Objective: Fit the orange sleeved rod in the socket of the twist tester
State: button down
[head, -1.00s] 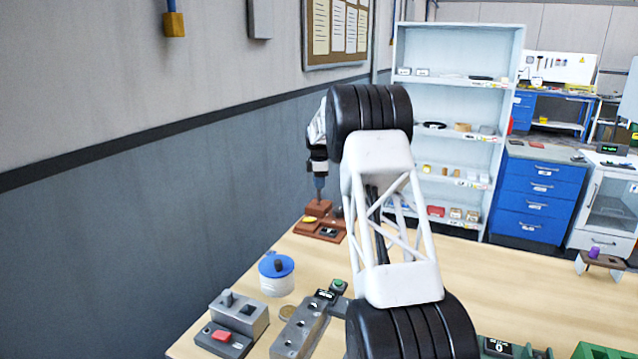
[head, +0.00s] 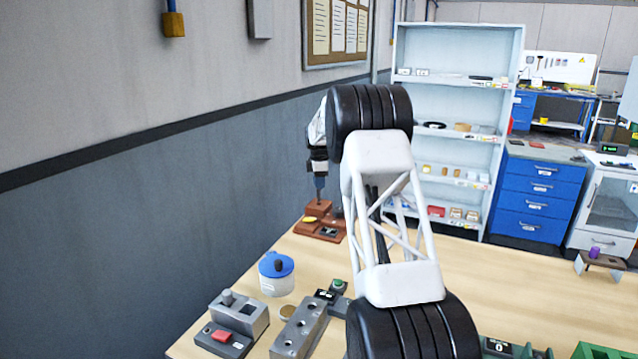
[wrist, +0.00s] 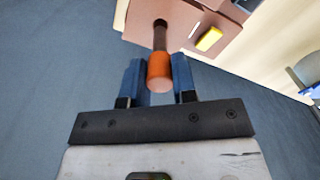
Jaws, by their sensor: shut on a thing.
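In the wrist view my gripper (wrist: 158,72) is shut with its two blue fingers on either side of the orange sleeved rod (wrist: 159,74). The rod's dark shaft points away from the gripper, towards a dark round spot on the brown twist tester (wrist: 200,14). The shaft's tip meets or overlaps that spot; I cannot tell whether it is inside the socket or just above it. In the head view my gripper (head: 319,184) points down over the twist tester (head: 330,235), at the table's back left edge.
A yellow button (wrist: 209,39) sits on the tester beside the shaft. A blue-lidded pot (head: 277,274), a grey block with holes (head: 300,329) and a grey device with a red button (head: 221,336) stand nearer. The wall is close on the left.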

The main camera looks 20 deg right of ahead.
aim_at(319, 201)
jog(key=shift+f, duration=3)
dwell(0.9)
jog(key=c, duration=0.8)
grip_release()
jog(key=shift+r, duration=3.9)
jog(key=shift+s+r, duration=0.1)
